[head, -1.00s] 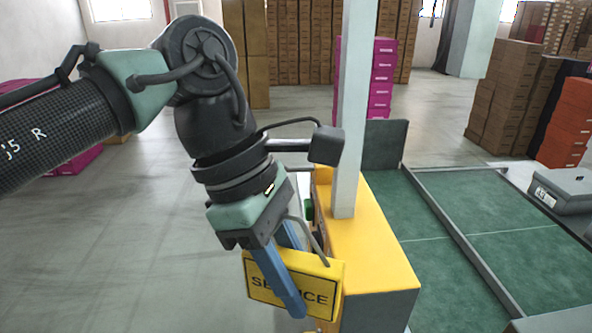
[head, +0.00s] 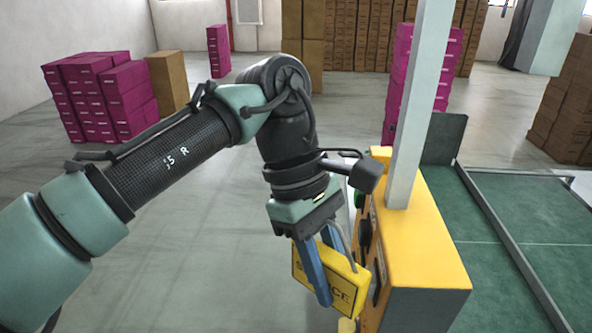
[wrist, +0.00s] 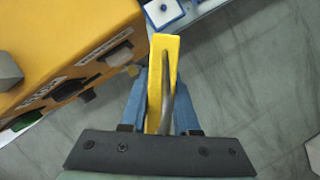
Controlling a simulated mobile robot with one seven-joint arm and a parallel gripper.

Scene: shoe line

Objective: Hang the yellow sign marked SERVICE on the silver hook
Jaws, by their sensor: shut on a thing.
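The yellow sign (head: 344,286) is in my gripper (head: 326,283), lettered in black, partly covered by a blue finger. It hangs tilted beside the yellow cabinet's left face. The wrist view shows the sign (wrist: 163,55) edge-on between the blue fingers, with a grey curved bar (wrist: 168,90) at its top. My gripper is shut on the sign. The cabinet's side carries dark fittings and labels, which also show in the wrist view (wrist: 118,58). I cannot make out which fitting is the silver hook.
The yellow cabinet (head: 425,245) stands right of my gripper, with a pale post (head: 416,110) rising from it. Green conveyor surfaces (head: 540,220) lie to its right. Pink boxes (head: 100,95) stand at the back left. The floor left of the gripper is clear.

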